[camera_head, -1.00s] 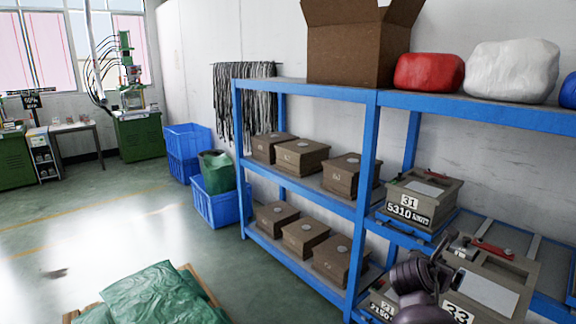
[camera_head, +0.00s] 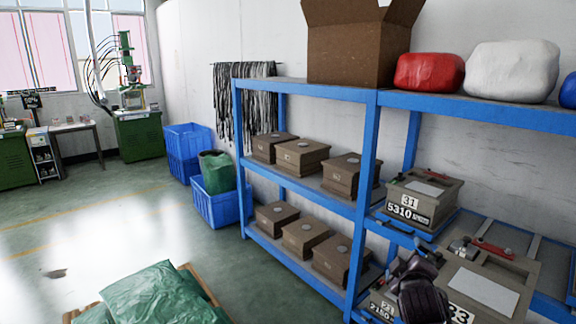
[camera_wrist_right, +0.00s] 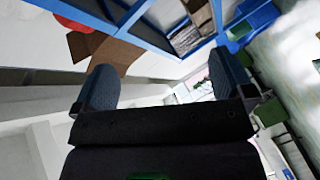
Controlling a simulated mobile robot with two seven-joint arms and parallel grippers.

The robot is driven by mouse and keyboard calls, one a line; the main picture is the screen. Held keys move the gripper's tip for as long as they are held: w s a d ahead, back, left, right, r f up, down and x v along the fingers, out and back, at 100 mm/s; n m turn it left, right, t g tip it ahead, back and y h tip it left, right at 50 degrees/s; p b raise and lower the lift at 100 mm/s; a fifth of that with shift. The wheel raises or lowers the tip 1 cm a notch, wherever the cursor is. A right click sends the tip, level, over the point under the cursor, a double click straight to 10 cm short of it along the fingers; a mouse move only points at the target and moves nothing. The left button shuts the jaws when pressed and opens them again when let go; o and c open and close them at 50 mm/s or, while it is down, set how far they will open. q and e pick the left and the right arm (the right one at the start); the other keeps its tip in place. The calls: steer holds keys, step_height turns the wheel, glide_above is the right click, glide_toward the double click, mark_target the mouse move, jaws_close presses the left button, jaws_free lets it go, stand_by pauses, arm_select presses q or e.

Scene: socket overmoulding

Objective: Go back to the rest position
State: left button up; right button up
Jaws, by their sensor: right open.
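My right gripper (camera_head: 420,268) shows as a dark, partly bunched shape at the lower right of the head view, in front of the blue rack (camera_head: 364,225) and beside the mould box marked 33 (camera_head: 487,290). In the right wrist view my right gripper (camera_wrist_right: 164,84) has its two dark pads wide apart, with nothing between them. That view is tilted and shows the rack, the cardboard box and the wall beyond the fingers. My left gripper is in neither view.
A mould box marked 31 (camera_head: 425,198) stands on the rack just behind my right gripper. Several brown boxes (camera_head: 302,155) fill the left shelves. A cardboard box (camera_head: 350,50) and red (camera_head: 429,72) and white (camera_head: 512,70) bundles sit on top. Open floor (camera_head: 110,220) lies left.

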steer(key=s+f+m+g+y, duration=0.2)
steer(key=s+f+m, duration=0.2)
steer(key=s+f, duration=0.8)
steer(key=s+f+m+g+y, duration=0.2)
steer(key=s+f+m, duration=0.2)
steer(key=s+f, duration=0.9)
steer(key=s, duration=0.7)
steer(key=shift+s+a+b, duration=0.15)
steer(key=shift+s+b, duration=0.2)
steer(key=shift+b, duration=0.05)
